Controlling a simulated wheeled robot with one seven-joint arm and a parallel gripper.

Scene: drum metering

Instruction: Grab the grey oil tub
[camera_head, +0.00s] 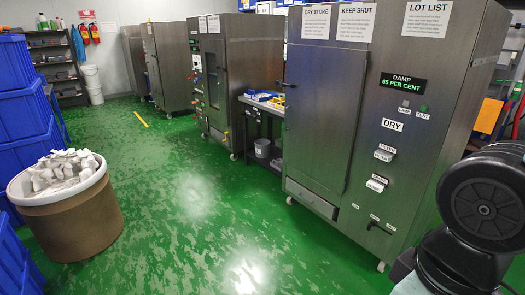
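A small grey tub or pail (262,148) stands low under the bench between the steel cabinets, near the middle of the view. It is the only grey tub I can make out, and I cannot tell whether it holds oil. My gripper is not in view. Only dark links of my arm show at the lower right, well apart from the tub.
A steel dry-store cabinet (324,112) stands right of the bench (262,106), which carries blue trays (262,97). A brown drum (78,222) full of white pieces and blue crates (22,112) stand at left. A white bucket (92,85) is at back. Green floor between is clear.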

